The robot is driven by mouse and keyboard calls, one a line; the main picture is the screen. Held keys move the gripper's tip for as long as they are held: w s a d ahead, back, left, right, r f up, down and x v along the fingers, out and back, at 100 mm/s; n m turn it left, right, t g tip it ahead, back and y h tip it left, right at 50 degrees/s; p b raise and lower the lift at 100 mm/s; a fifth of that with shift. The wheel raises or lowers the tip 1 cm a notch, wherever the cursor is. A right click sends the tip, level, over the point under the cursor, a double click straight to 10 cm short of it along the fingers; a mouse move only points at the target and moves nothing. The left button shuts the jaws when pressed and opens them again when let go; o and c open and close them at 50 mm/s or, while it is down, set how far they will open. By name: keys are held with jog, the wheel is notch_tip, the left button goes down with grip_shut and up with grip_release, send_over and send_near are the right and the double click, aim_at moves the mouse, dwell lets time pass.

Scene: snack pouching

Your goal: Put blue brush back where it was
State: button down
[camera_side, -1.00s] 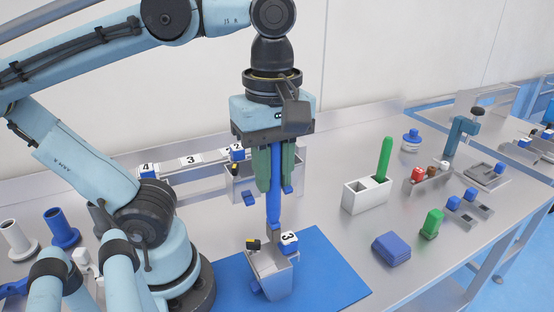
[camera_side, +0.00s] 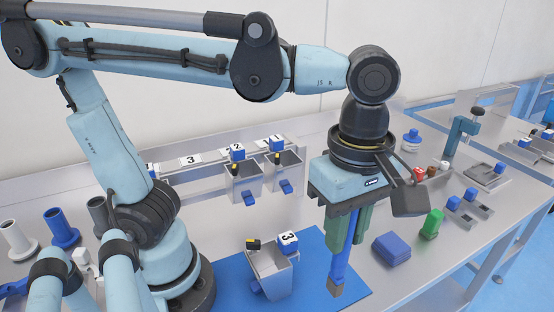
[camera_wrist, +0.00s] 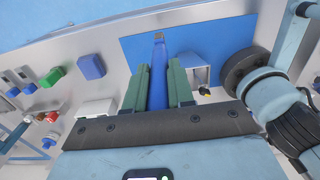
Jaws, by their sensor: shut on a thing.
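The blue brush (camera_side: 340,265) hangs upright, tip down, in my gripper (camera_side: 349,240). The gripper's green fingers are shut on it. In the wrist view the brush (camera_wrist: 158,85) lies between the fingers, its tip over the blue mat (camera_wrist: 205,40). The white two-slot holder is hidden behind my gripper in the side view. A white block, probably that holder, shows left of the fingers in the wrist view (camera_wrist: 97,108). The green brush is hidden.
A metal bin labelled 3 (camera_side: 272,276) stands on the mat, left of the brush. Blue stacked pads (camera_side: 391,248) and a green block (camera_side: 433,223) lie to the right. Bins labelled 2 (camera_side: 243,185) and 1 (camera_side: 283,170) hang on the back rail.

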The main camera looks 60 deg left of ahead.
jog(key=w+a+f, duration=0.4)
jog(key=w+f, duration=0.2)
jog(key=f, duration=0.2)
jog(key=shift+a+f, duration=0.25)
jog(key=shift+a, duration=0.1)
jog(key=shift+f, duration=0.15)
jog(key=c, duration=1)
grip_release()
